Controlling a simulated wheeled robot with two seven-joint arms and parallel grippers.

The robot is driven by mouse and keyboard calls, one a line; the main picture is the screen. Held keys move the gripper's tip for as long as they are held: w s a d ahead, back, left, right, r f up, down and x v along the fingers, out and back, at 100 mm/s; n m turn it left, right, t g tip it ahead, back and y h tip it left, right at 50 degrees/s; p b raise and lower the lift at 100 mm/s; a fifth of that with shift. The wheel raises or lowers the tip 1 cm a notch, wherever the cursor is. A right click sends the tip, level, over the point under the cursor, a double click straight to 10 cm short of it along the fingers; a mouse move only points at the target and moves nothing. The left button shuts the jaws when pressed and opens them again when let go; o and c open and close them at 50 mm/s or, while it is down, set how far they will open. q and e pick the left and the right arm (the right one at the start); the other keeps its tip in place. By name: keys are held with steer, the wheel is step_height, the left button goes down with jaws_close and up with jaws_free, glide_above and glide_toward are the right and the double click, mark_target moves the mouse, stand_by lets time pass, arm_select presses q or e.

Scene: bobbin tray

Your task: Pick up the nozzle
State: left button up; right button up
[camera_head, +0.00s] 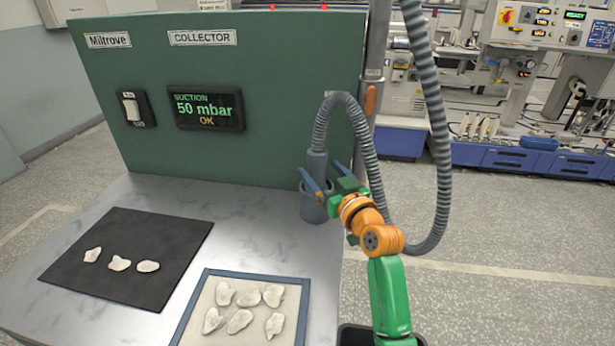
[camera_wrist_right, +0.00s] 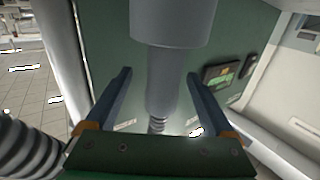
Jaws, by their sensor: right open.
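The nozzle (camera_head: 317,165) is a grey upright tube with a ribbed hose rising from its top. It stands in a grey cup-like holder (camera_head: 313,208) at the table's right edge by the green panel. My right gripper (camera_head: 318,169) is open, with its blue fingers on either side of the nozzle. In the right wrist view the nozzle (camera_wrist_right: 165,90) runs between the open fingers (camera_wrist_right: 158,76), with gaps visible on both sides. The wider cylinder there is the holder (camera_wrist_right: 172,22). My left gripper is not in view.
The ribbed grey hose (camera_head: 437,130) loops beside my right arm. A black mat (camera_head: 130,275) with 3 pale pieces and a blue-rimmed tray (camera_head: 255,273) with several more lie on the table. The green collector panel (camera_head: 280,110) stands behind, its display reading 50 mbar OK.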

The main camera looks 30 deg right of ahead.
steer(key=shift+w+r, duration=0.1)
steer(key=shift+r, duration=0.25)
steer(key=shift+w+a+r+p, duration=0.15)
steer(key=shift+w+r+p, duration=0.2)
steer(key=shift+w, duration=0.2)
steer(key=shift+w+a+r+p, duration=0.1)
steer(key=shift+w+r+p, duration=0.2)
steer(key=shift+w, duration=0.25)
steer(key=w, duration=0.1)
steer(key=w+f, duration=0.1)
steer(key=shift+w+d, duration=0.15)
steer(key=shift+w, duration=0.25)
steer(key=shift+s+r, duration=0.1)
steer(key=shift+s, duration=0.1)
steer(key=shift+c, duration=0.4)
steer(key=c, duration=0.4)
jaws_close()
